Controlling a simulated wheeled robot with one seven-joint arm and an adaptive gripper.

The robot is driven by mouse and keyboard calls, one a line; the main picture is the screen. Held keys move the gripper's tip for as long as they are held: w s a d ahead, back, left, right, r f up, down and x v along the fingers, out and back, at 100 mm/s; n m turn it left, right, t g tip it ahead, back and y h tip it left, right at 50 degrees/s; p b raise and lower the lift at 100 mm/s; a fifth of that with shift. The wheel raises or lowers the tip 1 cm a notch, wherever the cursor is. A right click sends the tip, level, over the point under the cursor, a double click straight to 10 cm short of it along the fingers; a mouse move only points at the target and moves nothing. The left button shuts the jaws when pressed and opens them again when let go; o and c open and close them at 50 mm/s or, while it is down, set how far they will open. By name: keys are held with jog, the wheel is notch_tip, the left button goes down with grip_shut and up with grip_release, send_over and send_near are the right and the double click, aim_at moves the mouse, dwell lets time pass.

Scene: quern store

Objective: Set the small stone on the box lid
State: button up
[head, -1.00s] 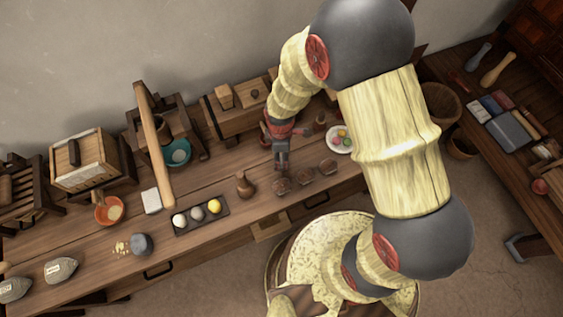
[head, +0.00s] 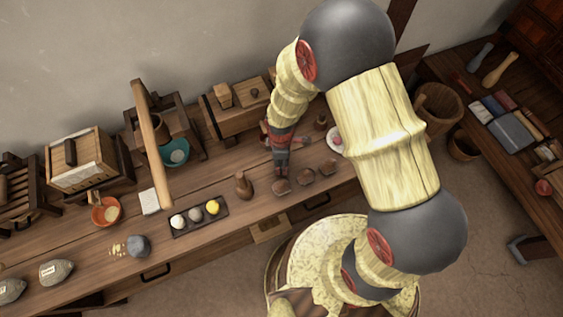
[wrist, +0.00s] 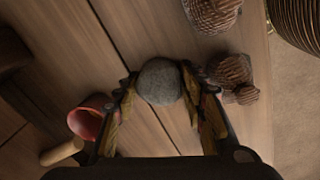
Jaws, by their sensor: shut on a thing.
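My gripper (wrist: 163,103) is shut on a small round grey stone (wrist: 160,82), with a finger on each side of it in the wrist view. In the head view my gripper (head: 281,172) is over the bench, just behind a row of brown lumps; the stone cannot be made out there. I cannot tell how high it is held. A long wooden box (head: 238,118) with blocks on top stands at the back, behind my gripper. A pale-topped box (head: 82,162) with a dark handle stands at the far left. Which lid is meant is unclear.
Brown ribbed lumps (wrist: 232,75) lie close to the right finger. A brown flask (head: 243,186) and a dark tray (head: 176,232) of three balls stand to the left. A plate (head: 335,143) is partly hidden by my arm.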

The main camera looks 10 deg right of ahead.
jog(key=c, duration=0.6)
jog(key=shift+r, duration=0.1)
jog(key=shift+c, duration=0.6)
